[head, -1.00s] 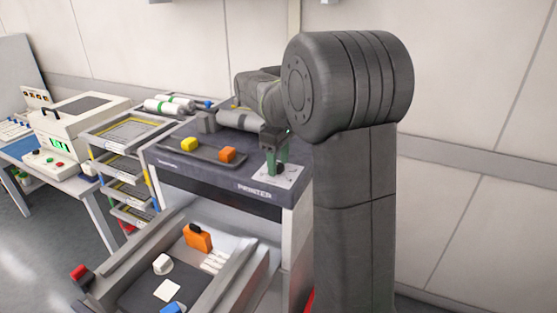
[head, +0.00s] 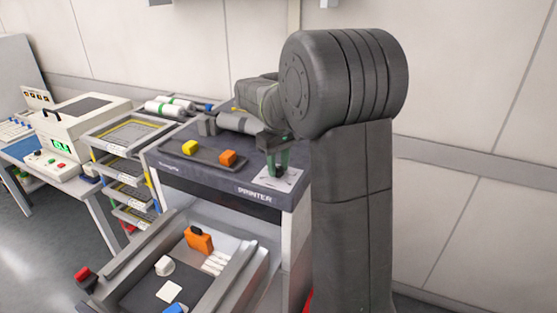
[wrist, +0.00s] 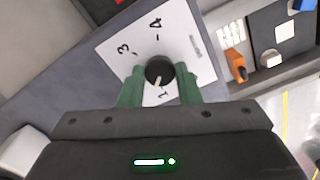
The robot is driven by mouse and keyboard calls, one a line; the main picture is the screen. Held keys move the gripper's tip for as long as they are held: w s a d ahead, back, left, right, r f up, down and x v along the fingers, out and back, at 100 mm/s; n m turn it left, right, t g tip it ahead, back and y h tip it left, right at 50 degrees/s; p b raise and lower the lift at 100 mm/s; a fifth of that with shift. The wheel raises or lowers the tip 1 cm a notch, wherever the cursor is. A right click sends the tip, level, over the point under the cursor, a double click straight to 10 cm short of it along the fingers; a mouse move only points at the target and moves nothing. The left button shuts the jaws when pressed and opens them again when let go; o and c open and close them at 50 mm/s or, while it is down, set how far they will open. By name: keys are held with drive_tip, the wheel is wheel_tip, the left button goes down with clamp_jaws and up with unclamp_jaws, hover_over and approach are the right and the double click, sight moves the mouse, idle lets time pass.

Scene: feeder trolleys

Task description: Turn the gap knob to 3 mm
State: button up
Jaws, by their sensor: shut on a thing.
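The gap knob (wrist: 159,70) is a round black knob with a white pointer mark, on a white dial plate (wrist: 185,35) on the printer top. The wrist view shows the numbers 3, 4 and 1 on the plate. The pointer points down in that view, close to the 1 and well away from the 3. My gripper (wrist: 159,75) has its green fingers on either side of the knob, shut on it. In the head view my gripper (head: 276,160) stands over the dial plate (head: 287,181) at the printer's right front corner.
A grey trolley tray with an orange part (head: 199,239) and white parts lies in front. A rack (head: 120,150) stands at left.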

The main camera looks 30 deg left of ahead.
drive_tip(key=m+p, duration=0.2)
drive_tip(key=m, duration=0.3)
drive_tip(key=shift+r+m, duration=0.15)
drive_tip(key=shift+m, duration=0.15)
drive_tip(key=m+p, duration=0.1)
drive_tip(key=m, duration=0.3)
drive_tip(key=m+p, duration=0.1)
drive_tip(key=m, duration=0.8)
drive_tip(key=shift+m+p, duration=0.35)
drive_tip(key=shift+m, duration=0.05)
drive_tip(key=shift+a, duration=0.1)
drive_tip(key=o, duration=1)
drive_tip(key=shift+c, duration=0.2)
